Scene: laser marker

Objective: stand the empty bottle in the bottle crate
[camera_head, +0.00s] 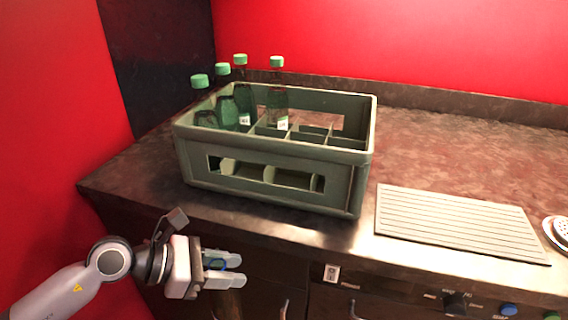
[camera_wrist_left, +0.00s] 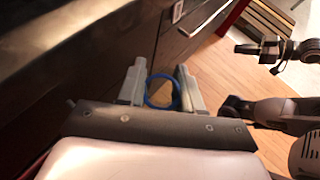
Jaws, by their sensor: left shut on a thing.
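The green-grey bottle crate (camera_head: 265,168) stands on the dark counter, with compartments inside. Several green-capped bottles (camera_head: 240,102) stand upright in its left and back compartments; compartments at the front right look empty. My left gripper (camera_head: 232,270) is in front of the counter edge, below and in front of the crate. The ring also shows between the fingertips in the left wrist view (camera_wrist_left: 160,90).
A ribbed grey drainboard (camera_head: 455,222) lies right of the crate, with a round metal drain part (camera_head: 561,229) at the right edge. Cabinet fronts with handles and knobs (camera_head: 457,303) are below the counter edge. Counter behind the drainboard is clear.

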